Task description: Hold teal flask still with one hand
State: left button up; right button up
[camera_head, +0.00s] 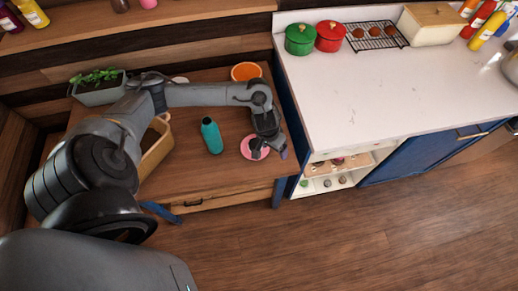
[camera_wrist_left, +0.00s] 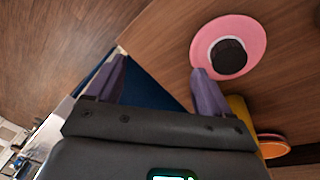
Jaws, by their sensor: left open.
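The teal flask (camera_head: 212,137) stands on the wooden table, left of the pink plate, with a dark cap. It is not visible in the left wrist view. My left gripper (camera_head: 270,153) is over the table's right end, beside the pink plate and apart from the flask. In the left wrist view its two purple fingers (camera_wrist_left: 159,80) are spread with nothing between them. My right gripper is in neither view.
The pink plate (camera_wrist_left: 255,35) holds a dark round item (camera_wrist_left: 228,56). An orange bowl (camera_head: 246,71) is at the table's back, a tan container (camera_head: 157,150) on the left, and a planter (camera_head: 98,92) behind. The white counter (camera_head: 390,110) borders the right.

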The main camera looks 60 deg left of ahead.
pick_arm(q)
jog(key=s+d+r+m+t+h, duration=0.1)
jog(key=d+r+m+t, duration=0.15)
jog(key=d, duration=0.75)
jog(key=s+d+r+m+t, duration=0.15)
jog(key=d+m, duration=0.25)
jog(key=d, duration=0.6)
jog(key=s+a+r+g+y, duration=0.25)
jog(key=s+a, duration=0.35)
jog(key=s, duration=0.6)
notch_tip(320, 180, up, 24)
jog(key=p, duration=2.4)
jog(key=shift+w+d+r+h+p, duration=0.15)
jog(key=shift+d+r+h+p, duration=0.05)
jog(key=shift+h+p, duration=0.2)
jog(key=shift+n, duration=0.25)
